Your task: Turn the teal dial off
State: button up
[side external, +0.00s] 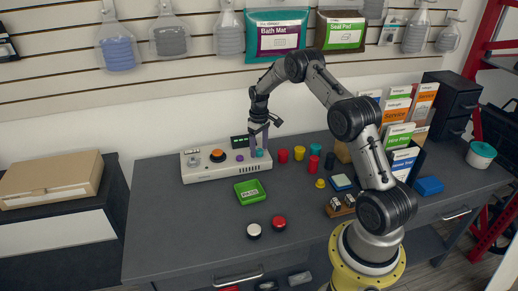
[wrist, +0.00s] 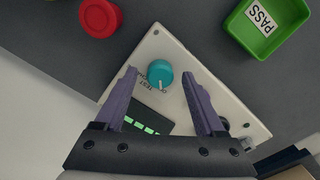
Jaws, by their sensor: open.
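The teal dial (wrist: 160,73) sits on the white control panel (wrist: 214,91), near one end. In the wrist view the panel has small print beside the dial, including "TEST"; I cannot make out the dial's pointer position. The dial also shows small in the side view (side external: 259,153). My gripper (wrist: 158,76) is open, with its two purple fingers pointing down at the panel. In the wrist view the fingertips lie on either side of the dial with gaps to it. In the side view my gripper (side external: 259,149) is directly over the dial's end of the panel; I cannot tell its exact height.
The panel also carries an orange button (side external: 218,155), a purple button (side external: 239,157) and a dark display (side external: 239,141). A green PASS tray (side external: 250,199) lies in front. The front left of the table is clear.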

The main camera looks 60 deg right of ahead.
aim_at(259, 150)
notch_tip(259, 150, up, 13)
jog(key=shift+r, duration=0.15)
dwell(0.4)
